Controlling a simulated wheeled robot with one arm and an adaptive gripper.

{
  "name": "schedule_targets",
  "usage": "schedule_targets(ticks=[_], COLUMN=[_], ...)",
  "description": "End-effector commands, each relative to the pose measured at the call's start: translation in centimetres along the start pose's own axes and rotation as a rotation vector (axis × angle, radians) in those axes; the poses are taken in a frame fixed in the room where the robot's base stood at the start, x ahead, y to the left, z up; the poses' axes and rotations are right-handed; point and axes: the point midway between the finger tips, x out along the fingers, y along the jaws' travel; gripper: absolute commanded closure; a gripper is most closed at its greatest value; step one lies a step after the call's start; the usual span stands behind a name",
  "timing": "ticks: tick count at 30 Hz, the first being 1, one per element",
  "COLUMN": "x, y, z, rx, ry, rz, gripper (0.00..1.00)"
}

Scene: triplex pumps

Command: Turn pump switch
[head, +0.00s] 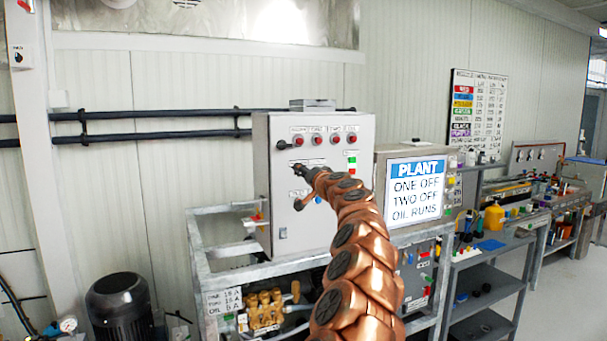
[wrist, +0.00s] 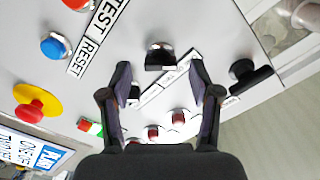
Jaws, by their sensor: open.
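The grey control cabinet (head: 282,222) stands in the middle of the head view, with a row of red lights along its top. My gripper (head: 299,170) is in front of the upper left of its face. In the wrist view my gripper (wrist: 160,72) is open, with one finger on each side of a black switch knob (wrist: 160,58). The knob lies between and slightly beyond the fingertips; I cannot tell whether they touch it. A second black switch (wrist: 250,77) sits to the right. In the head view the knob is hidden by my gripper.
In the wrist view a blue button (wrist: 53,46) and a yellow-and-red emergency button (wrist: 36,103) are at the left, and red lights (wrist: 151,132) below. A white PLANT sign (head: 416,190) stands right of the cabinet. Metal rails (head: 207,262) run in front and left.

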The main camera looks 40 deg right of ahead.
Motion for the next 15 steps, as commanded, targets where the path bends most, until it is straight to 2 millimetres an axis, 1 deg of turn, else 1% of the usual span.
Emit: schedule_targets(ticks=[6, 15], x=[0.67, 0.76], y=[-0.02, -0.05], z=[0.15, 0.20], rx=[-0.002, -0.002], ry=[-0.003, -0.003], rz=[0.000, -0.001], gripper=[0.38, 0.38])
